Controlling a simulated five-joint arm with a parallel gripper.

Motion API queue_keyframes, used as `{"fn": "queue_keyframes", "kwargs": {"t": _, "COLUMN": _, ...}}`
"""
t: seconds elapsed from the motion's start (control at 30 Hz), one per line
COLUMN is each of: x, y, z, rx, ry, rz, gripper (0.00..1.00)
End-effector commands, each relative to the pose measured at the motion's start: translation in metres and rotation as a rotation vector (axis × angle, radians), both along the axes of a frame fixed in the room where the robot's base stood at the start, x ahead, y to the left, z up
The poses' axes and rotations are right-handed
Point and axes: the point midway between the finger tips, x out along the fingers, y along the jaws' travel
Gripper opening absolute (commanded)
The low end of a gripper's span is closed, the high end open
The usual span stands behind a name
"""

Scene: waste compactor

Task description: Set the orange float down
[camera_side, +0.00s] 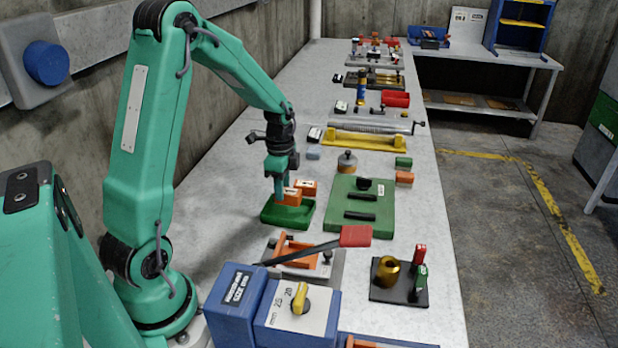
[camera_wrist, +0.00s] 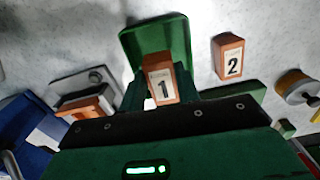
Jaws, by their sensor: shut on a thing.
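The orange float marked 1 (camera_wrist: 161,79) is between the fingers of my gripper (camera_side: 281,194), which is shut on it. In the side view this float (camera_side: 292,198) shows at the green tray (camera_side: 272,217), its lower part close to the tray. I cannot tell whether it touches the tray floor. In the wrist view the tray (camera_wrist: 183,34) reaches out beyond the held float. A second orange float marked 2 (camera_wrist: 228,57) lies on the bench outside the tray; in the side view it (camera_side: 307,186) sits just behind the held one.
A green plate (camera_side: 372,215) with black handles lies right of the tray. An orange frame fixture (camera_side: 290,249) and a red-ended lever (camera_side: 355,236) stand in front. A round tin (camera_side: 347,164) stands behind. Bare bench lies left of the tray.

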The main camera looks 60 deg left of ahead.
Motion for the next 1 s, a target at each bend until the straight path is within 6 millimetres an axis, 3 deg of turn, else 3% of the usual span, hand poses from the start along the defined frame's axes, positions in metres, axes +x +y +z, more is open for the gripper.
{"fn": "queue_keyframes", "kwargs": {"t": 0.43, "x": 0.0, "y": -0.001, "z": -0.038, "rx": -0.001, "ry": 0.002, "rz": 0.0, "gripper": 0.04}}
{"fn": "queue_keyframes", "kwargs": {"t": 0.9, "x": 0.0, "y": -0.001, "z": -0.043, "rx": -0.001, "ry": 0.001, "rz": 0.0, "gripper": 0.04}}
{"fn": "queue_keyframes", "kwargs": {"t": 0.93, "x": 0.0, "y": -0.001, "z": -0.043, "rx": -0.001, "ry": 0.001, "rz": 0.0, "gripper": 0.34}}
{"fn": "queue_keyframes", "kwargs": {"t": 1.0, "x": 0.0, "y": -0.001, "z": -0.043, "rx": -0.001, "ry": 0.001, "rz": 0.0, "gripper": 0.48}}
